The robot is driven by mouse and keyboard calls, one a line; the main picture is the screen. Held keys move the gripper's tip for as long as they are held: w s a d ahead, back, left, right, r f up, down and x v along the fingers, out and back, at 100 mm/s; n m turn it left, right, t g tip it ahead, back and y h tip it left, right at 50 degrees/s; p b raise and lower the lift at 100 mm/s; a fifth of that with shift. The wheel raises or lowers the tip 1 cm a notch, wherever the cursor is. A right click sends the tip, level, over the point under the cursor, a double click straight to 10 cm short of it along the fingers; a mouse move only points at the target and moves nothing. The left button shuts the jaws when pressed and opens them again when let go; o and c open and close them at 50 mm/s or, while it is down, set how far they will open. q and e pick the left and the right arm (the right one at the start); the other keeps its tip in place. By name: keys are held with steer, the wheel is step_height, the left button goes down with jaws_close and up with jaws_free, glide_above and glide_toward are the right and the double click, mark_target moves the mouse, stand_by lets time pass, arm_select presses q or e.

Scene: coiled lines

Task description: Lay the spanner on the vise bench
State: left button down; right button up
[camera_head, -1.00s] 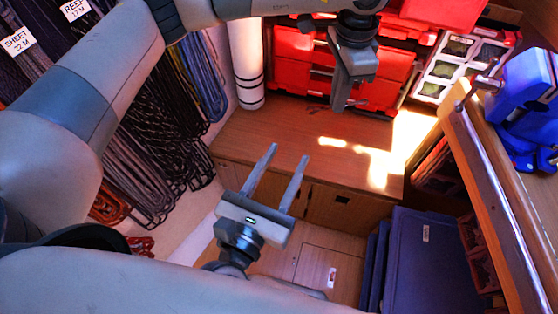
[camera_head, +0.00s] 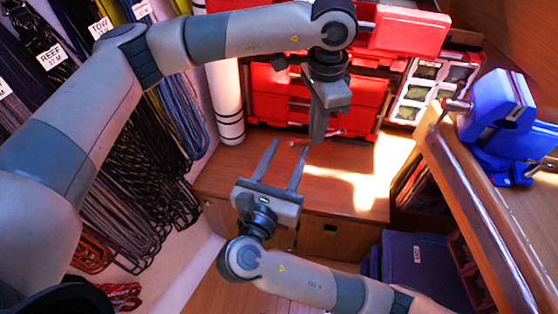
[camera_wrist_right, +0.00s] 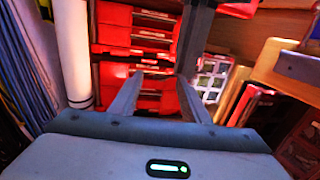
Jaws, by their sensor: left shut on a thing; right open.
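My left gripper (camera_head: 318,132) points down in front of the red tool boxes, its jaws shut. A thin pale piece (camera_head: 334,132) shows beside its fingertips. It looks like part of the spanner, mostly hidden by the fingers. My right gripper (camera_head: 287,150) is open and empty, below and left of the left gripper; its two spread fingers also show in the right wrist view (camera_wrist_right: 158,95). The vise bench (camera_head: 470,190) is the wooden top at the right, with a blue vise (camera_head: 497,115) on it. Both grippers are well left of it.
Red tool boxes (camera_head: 275,95) stand at the back of a wooden counter (camera_head: 240,165) with a clear sunlit top. A white roll (camera_head: 226,100) stands at its left. Coiled lines (camera_head: 150,160) hang on the left wall. A metal rail (camera_head: 475,205) runs along the vise bench's edge.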

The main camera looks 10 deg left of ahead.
steer(key=shift+w, duration=0.1)
steer(key=shift+c, duration=0.3)
jaws_close()
arm_select(q)
steer(key=c, duration=1.8)
jaws_free()
steer(key=shift+r, duration=0.2)
step_height(320, 180, up, 12)
steer(key=shift+a+f, duration=0.1)
steer(key=shift+f, duration=0.05)
